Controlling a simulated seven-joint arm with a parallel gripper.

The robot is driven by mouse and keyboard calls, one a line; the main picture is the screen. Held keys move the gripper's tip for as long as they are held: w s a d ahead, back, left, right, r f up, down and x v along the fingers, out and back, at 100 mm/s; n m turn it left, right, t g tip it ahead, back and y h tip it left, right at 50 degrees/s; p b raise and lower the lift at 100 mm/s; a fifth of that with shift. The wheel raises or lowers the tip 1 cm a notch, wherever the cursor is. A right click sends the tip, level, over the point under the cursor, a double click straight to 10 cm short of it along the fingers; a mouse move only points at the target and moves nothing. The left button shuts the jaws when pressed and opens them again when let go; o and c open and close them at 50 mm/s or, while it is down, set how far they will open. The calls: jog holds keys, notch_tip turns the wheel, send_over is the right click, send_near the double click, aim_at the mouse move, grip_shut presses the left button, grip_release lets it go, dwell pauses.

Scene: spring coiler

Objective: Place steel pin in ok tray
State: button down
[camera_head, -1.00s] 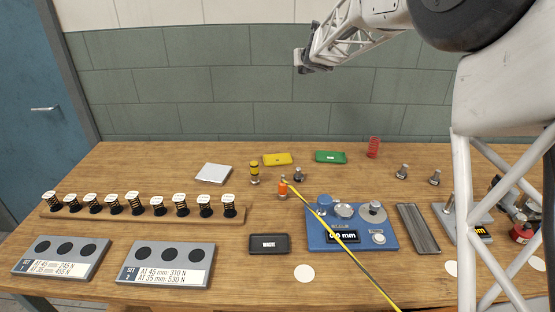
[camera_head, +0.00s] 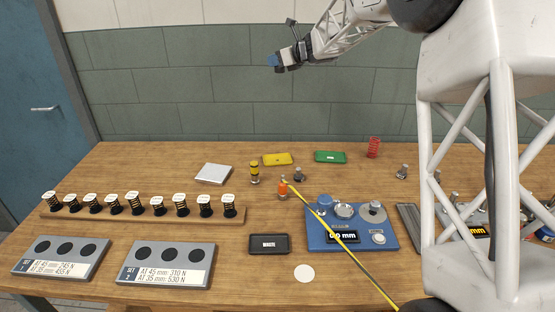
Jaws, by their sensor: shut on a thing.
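My gripper (camera_head: 277,63) is high up in front of the green wall, well above the table and pointing left. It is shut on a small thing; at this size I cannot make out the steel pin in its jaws. Blue shows at its tip. A green tray (camera_head: 318,157) with a small white label lies at the back of the table, below and to the right of my gripper. Its label is too small to read, so I cannot tell whether it is the ok tray. A yellow tray (camera_head: 268,160) lies left of it.
A black labelled tray (camera_head: 256,248) lies in front. A spring rack (camera_head: 100,215) spans the left.

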jog(key=n+g, duration=0.1)
send_over(274, 159)
notch_tip(274, 159, down, 26)
jog(key=shift+y, duration=0.4)
jog(key=shift+f, duration=3.05)
jog(key=shift+f, duration=0.1)
jog(key=shift+f, duration=1.75)
jog(key=shift+f, duration=0.15)
jog(key=c, duration=1.1)
grip_release()
